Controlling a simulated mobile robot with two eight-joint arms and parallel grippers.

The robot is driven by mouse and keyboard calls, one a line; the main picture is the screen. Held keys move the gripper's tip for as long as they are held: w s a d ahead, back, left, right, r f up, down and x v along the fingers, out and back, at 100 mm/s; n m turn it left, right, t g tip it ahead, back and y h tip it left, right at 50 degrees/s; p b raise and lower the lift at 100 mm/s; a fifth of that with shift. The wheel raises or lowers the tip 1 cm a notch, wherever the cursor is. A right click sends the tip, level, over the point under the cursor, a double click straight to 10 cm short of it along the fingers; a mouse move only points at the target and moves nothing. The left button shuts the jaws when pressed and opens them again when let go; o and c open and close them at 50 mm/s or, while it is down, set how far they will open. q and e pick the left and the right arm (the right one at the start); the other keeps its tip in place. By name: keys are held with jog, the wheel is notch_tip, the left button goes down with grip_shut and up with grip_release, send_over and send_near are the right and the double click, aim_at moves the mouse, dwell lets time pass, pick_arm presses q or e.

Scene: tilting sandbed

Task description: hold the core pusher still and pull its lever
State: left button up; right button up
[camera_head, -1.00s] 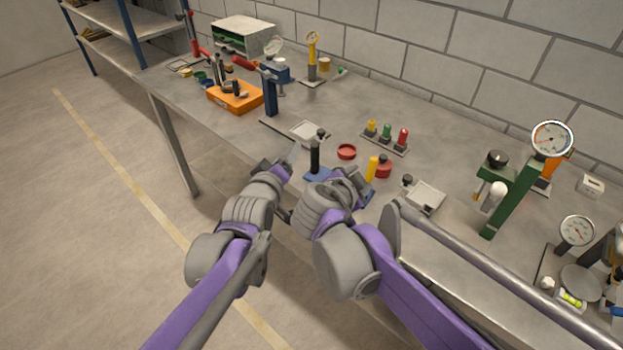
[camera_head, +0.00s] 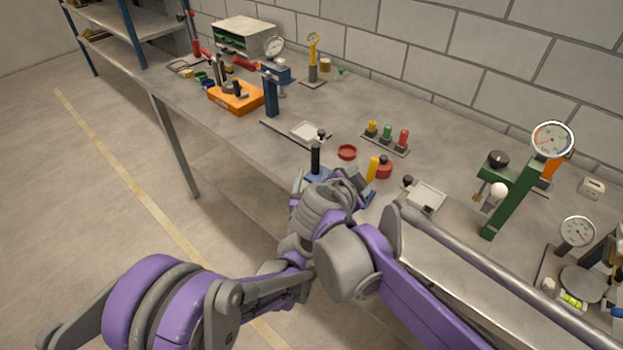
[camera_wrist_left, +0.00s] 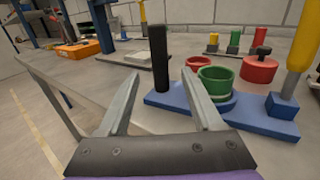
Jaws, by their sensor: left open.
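The core pusher's blue base (camera_head: 315,176) lies near the bench's front edge, with a black upright lever handle (camera_head: 315,157) and a yellow post (camera_head: 372,168). The left wrist view shows the black handle (camera_wrist_left: 159,60), a green ring (camera_wrist_left: 217,80) and the blue base (camera_wrist_left: 255,124).
A red cup (camera_head: 347,152) and a red lidded pot (camera_head: 384,168) stand close behind the pusher. A grey tray (camera_head: 427,196) is to the right, and a rack of coloured pegs (camera_head: 387,139) behind. Open floor lies left of the bench.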

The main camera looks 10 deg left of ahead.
aim_at(317, 153)
pick_arm(q)
jog(key=w, duration=0.9)
jog(key=shift+w+d, duration=0.15)
jog(key=shift+w, duration=0.2)
grip_shut()
dwell(0.9)
